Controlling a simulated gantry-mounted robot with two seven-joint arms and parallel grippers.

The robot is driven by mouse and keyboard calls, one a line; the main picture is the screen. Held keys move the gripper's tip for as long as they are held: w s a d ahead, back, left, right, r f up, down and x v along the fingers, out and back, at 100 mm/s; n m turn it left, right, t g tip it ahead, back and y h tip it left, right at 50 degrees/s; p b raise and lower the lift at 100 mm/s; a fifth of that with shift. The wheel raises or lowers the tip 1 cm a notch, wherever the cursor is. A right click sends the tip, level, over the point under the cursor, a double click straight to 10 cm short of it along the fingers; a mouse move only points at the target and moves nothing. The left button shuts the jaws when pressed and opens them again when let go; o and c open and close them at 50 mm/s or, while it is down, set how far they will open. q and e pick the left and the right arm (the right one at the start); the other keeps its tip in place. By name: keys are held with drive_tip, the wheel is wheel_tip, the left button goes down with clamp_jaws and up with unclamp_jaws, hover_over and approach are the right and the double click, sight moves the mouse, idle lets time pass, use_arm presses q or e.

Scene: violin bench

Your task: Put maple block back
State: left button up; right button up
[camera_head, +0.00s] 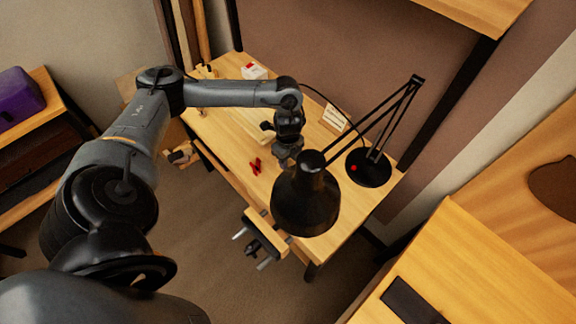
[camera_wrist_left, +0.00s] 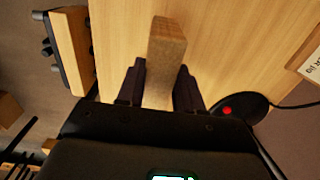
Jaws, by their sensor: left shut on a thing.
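In the left wrist view a light brown wooden block (camera_wrist_left: 166,48), seemingly the maple block, stands between the two dark fingers of my left gripper (camera_wrist_left: 160,85). The gripper is shut on it, and its upper end sticks out past the fingertips over the bench top. In the head view my left gripper (camera_head: 286,158) is over the wooden workbench (camera_head: 228,147), just behind the black lamp head. I cannot make out the block there; the lamp head and gripper hide that spot. My right gripper is not in view.
The black desk lamp (camera_head: 306,203) leans across the bench's right part, its round base (camera_head: 368,170) near the back edge. A vise (camera_head: 265,234) is on the front edge. Red clamp-like pieces (camera_head: 256,166), a white card (camera_head: 334,117) and a white-and-red box (camera_head: 254,71) are on the bench.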

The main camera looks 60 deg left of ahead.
use_arm(q)
drive_tip(key=shift+f, duration=1.8)
drive_tip(key=shift+f, duration=0.1)
drive_tip(key=o, duration=0.9)
drive_tip(key=shift+o, duration=0.2)
drive_tip(key=shift+r, duration=0.45)
wheel_tip(320, 180, up, 7)
drive_tip(key=shift+r+p, duration=0.15)
drive_tip(key=shift+p, duration=0.25)
drive_tip(key=shift+r+p, duration=1.15)
drive_tip(key=shift+r, duration=0.85)
drive_tip(key=shift+s, duration=0.1)
